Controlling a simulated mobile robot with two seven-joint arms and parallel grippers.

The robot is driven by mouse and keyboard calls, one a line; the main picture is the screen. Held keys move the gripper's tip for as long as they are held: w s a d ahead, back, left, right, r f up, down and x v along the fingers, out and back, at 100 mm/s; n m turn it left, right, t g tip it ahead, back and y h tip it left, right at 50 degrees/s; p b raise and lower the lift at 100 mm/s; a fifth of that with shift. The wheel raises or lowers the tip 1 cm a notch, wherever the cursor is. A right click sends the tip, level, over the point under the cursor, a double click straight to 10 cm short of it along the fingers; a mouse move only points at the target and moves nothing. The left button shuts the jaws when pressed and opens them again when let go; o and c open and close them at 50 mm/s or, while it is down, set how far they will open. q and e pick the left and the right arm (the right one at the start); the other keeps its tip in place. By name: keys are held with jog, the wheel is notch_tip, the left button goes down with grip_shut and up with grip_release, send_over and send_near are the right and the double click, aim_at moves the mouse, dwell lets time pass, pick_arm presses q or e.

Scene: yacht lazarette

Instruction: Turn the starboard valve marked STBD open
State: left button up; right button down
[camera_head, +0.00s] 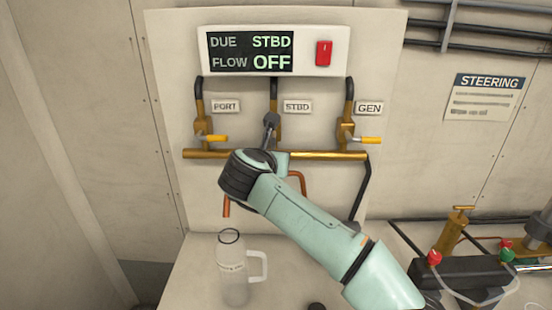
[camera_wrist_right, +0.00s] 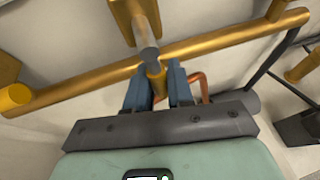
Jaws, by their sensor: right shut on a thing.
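The STBD label (camera_head: 297,106) is on the wall panel beside the middle pipe. The STBD valve is mostly hidden behind my right gripper (camera_head: 270,127) in the head view. In the right wrist view, the brass valve body (camera_wrist_right: 138,18) has a grey spindle and a yellow handle (camera_wrist_right: 155,74). My right gripper's blue fingers (camera_wrist_right: 157,82) are shut on that handle, one on each side. How far the handle is turned is hard to tell. The display (camera_head: 250,52) reads DUE STBD and FLOW OFF. My left gripper is not in view.
The PORT valve (camera_head: 208,136) and GEN valve (camera_head: 354,134) flank it, their yellow handles pointing right. A brass pipe (camera_head: 330,155) runs just below. A red switch (camera_head: 323,53) is beside the display. A clear jug (camera_head: 232,275) stands on the counter below.

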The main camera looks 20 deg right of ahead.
jog(key=shift+r, duration=0.1)
dwell(0.4)
jog(key=c, duration=1.1)
grip_release()
jog(key=shift+a, duration=0.1)
jog(key=v, duration=1.3)
jog(key=shift+s+r, duration=0.1)
jog(key=shift+s, duration=0.05)
